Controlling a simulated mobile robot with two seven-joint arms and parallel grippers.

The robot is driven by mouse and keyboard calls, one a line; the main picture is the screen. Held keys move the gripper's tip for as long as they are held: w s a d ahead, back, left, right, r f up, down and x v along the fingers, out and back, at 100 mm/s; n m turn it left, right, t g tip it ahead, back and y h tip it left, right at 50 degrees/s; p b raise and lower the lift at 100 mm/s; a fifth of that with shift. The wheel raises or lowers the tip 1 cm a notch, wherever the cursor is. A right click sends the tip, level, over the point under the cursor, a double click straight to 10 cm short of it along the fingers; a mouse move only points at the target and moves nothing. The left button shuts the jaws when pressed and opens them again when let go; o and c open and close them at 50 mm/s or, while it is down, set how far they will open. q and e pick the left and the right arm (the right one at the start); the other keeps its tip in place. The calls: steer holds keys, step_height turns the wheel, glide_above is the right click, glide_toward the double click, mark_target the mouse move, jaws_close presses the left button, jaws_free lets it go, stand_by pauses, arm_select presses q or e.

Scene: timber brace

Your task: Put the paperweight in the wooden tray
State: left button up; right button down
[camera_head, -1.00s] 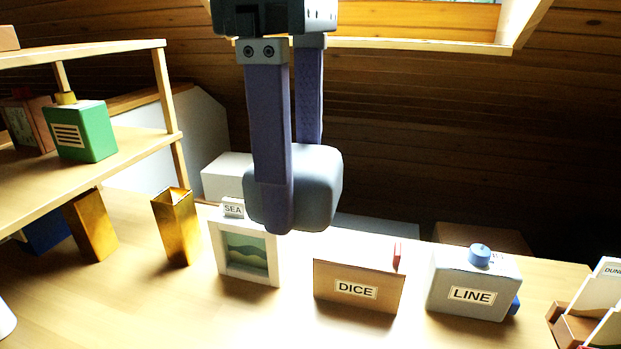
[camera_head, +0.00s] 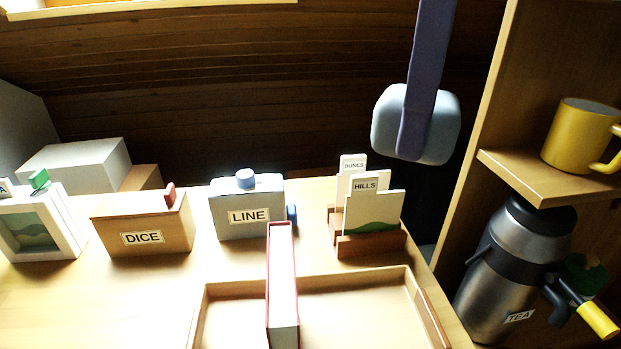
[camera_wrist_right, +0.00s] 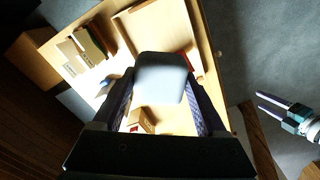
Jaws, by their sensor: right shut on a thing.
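The paperweight (camera_head: 443,128) is a grey-blue rounded block. My right gripper (camera_head: 411,150) is shut on it and holds it in the air, above and behind the card holder. In the right wrist view the paperweight (camera_wrist_right: 160,82) sits between both fingers. The wooden tray (camera_head: 350,281) lies on the table at the lower middle, cut off by the picture's bottom edge. It also shows beyond the paperweight in the right wrist view (camera_wrist_right: 122,32). My left gripper (camera_wrist_right: 262,104) is at the right of the wrist view, fingers apart and empty, away from the table.
A red-edged book (camera_head: 283,290) stands upright at the tray, hiding part of it. Behind are the DICE box (camera_head: 145,225), the LINE box (camera_head: 235,205) and a card holder (camera_head: 365,243). A shelf at right holds a yellow mug (camera_head: 578,135); a TEA flask (camera_head: 505,275) stands below.

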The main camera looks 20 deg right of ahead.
mark_target(388, 344)
steer(key=d+f+n+b, duration=0.1)
steer(key=f+n+b, duration=0.2)
steer(key=f, duration=0.8)
steer(key=d+f+n+b, duration=0.1)
steer(key=f+n+b, duration=0.2)
steer(key=f+b, duration=0.3)
steer(key=d+f+n+b, duration=0.2)
steer(key=f+n+b, duration=0.2)
steer(key=f, duration=1.2)
steer(key=shift+f+b, duration=0.2)
steer(key=shift+b, duration=0.25)
jaws_free()
steer(key=shift+f, duration=0.15)
step_height(388, 344, up, 12)
steer(key=p, duration=0.3)
steer(key=shift+r+p, duration=0.2)
steer(key=shift+p, duration=0.1)
